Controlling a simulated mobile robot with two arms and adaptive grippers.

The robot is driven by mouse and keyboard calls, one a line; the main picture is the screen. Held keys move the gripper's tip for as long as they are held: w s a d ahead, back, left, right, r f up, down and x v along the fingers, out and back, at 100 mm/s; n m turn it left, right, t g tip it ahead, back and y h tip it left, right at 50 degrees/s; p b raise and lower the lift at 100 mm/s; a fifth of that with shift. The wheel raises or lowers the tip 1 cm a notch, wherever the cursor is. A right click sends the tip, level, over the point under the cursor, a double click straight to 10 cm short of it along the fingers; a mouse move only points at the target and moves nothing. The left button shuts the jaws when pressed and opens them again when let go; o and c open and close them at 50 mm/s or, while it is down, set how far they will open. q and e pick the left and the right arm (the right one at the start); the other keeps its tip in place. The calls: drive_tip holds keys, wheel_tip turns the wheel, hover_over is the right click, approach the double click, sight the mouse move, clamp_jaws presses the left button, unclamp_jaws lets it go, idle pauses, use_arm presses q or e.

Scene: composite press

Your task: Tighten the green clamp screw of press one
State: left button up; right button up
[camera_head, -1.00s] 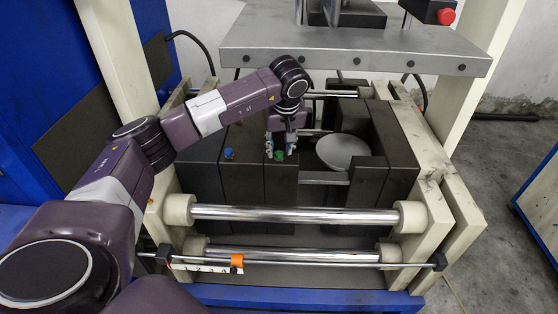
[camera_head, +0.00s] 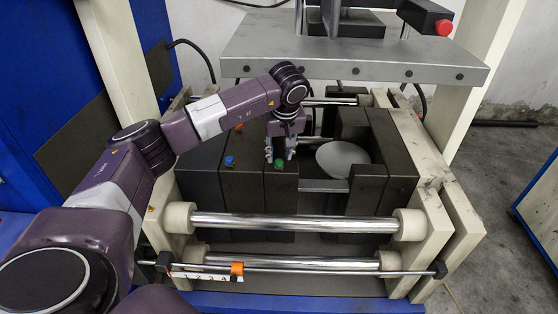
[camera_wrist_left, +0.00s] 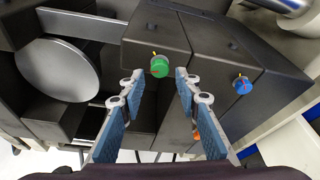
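The green clamp screw (camera_head: 280,163) sits on top of a dark block of the press, and it also shows in the left wrist view (camera_wrist_left: 159,66). A small yellow mark stands at its edge. My left gripper (camera_head: 280,155) hangs over the block close to the screw. In the wrist view the left gripper's fingers (camera_wrist_left: 156,77) are apart, and the green screw lies between and just beyond the tips, not gripped. A blue screw (camera_head: 230,161) sits on the neighbouring block, to the right in the wrist view (camera_wrist_left: 242,85). My right gripper is not in view.
A pale round disc (camera_head: 343,160) stands between the dark blocks. A grey plate (camera_head: 350,62) overhangs the back. Chrome rods (camera_head: 300,224) cross the front, with an orange marker (camera_head: 237,268) on the lower thin rod. A red button (camera_head: 443,27) is at top right.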

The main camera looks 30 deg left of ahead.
sight(279, 163)
use_arm(q)
drive_tip(key=shift+f, duration=0.15)
drive_tip(key=shift+f+b, duration=0.8)
drive_tip(key=shift+f, duration=0.35)
clamp_jaws()
drive_tip(key=m, duration=0.2)
drive_tip(key=m+h, duration=0.1)
drive_tip(key=m, duration=0.1)
drive_tip(key=shift+s+a+t, duration=0.1)
drive_tip(key=shift+a+t, duration=0.1)
drive_tip(key=shift+t, duration=0.1)
drive_tip(key=m+h, duration=0.1)
drive_tip(key=m, duration=0.3)
drive_tip(key=shift+o, duration=1.3)
unclamp_jaws()
